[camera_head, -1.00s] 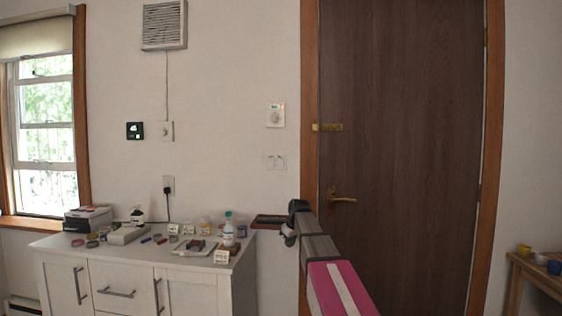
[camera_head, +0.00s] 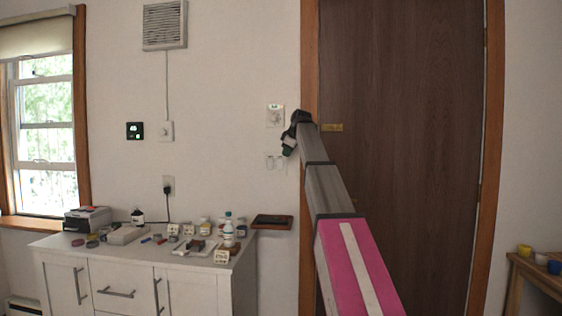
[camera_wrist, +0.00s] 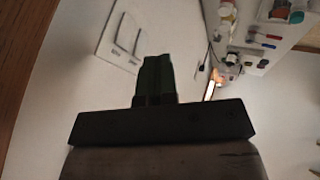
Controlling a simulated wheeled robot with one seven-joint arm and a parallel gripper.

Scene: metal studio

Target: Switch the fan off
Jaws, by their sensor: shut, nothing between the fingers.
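A white slatted fan unit (camera_head: 164,25) is high on the wall. A cord runs down from it to a small white control plate (camera_head: 166,131). A white dial plate (camera_head: 275,115) is further right, and a double rocker switch plate (camera_head: 275,161) is below it. The rocker plate also shows in the wrist view (camera_wrist: 122,42), close to the fingertips. My gripper (camera_head: 288,149) is just right of the rocker plate, by the door frame. In the wrist view my gripper (camera_wrist: 155,66) is shut and empty; I see no clear contact. I cannot tell whether the fan spins.
Below is a white cabinet (camera_head: 195,290) crowded with bottles and small items. A dark tray-like shelf (camera_head: 272,221) is beside it. A brown door (camera_head: 400,70) is on the right.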

